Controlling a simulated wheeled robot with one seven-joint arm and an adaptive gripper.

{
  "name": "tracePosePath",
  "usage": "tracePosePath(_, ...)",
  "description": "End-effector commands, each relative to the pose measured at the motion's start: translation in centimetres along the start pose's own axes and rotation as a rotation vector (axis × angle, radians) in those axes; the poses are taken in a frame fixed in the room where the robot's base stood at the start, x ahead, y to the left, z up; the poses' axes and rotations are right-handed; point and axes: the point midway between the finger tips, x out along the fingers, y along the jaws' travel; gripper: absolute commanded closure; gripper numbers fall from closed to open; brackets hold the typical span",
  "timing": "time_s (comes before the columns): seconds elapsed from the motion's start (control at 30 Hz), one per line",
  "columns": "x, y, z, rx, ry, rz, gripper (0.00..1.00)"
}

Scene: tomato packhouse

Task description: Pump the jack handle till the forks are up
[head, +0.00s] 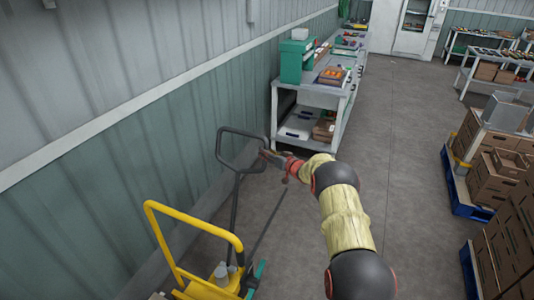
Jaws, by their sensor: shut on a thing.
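The jack handle (226,134) is a dark grey loop on a thin shaft. It stands raised beside the wall, left of the middle in the head view. My gripper (267,154) reaches it from the right and is shut on the right side of the loop. The handle's shaft runs down behind a yellow frame (201,226). The forks cannot be made out, so their height does not show.
A grey bench (338,99) with crates is beyond the handle. Stacked brown boxes (495,172) on blue pallets line the right. The floor (400,160) between is clear.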

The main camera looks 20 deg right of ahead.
Motion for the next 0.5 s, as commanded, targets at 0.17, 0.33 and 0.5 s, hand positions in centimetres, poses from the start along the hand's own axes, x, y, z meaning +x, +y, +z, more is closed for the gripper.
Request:
tracePosePath(0.17, -3.6, 0.7, 0.0, 0.006, -0.001, 0.012, 0.63)
tracePosePath(0.33, -6.9, 0.7, 0.0, 0.006, -0.001, 0.013, 0.63)
tracePosePath(0.5, -9.2, 0.4, 0.0, 0.004, 0.0, 0.009, 0.63)
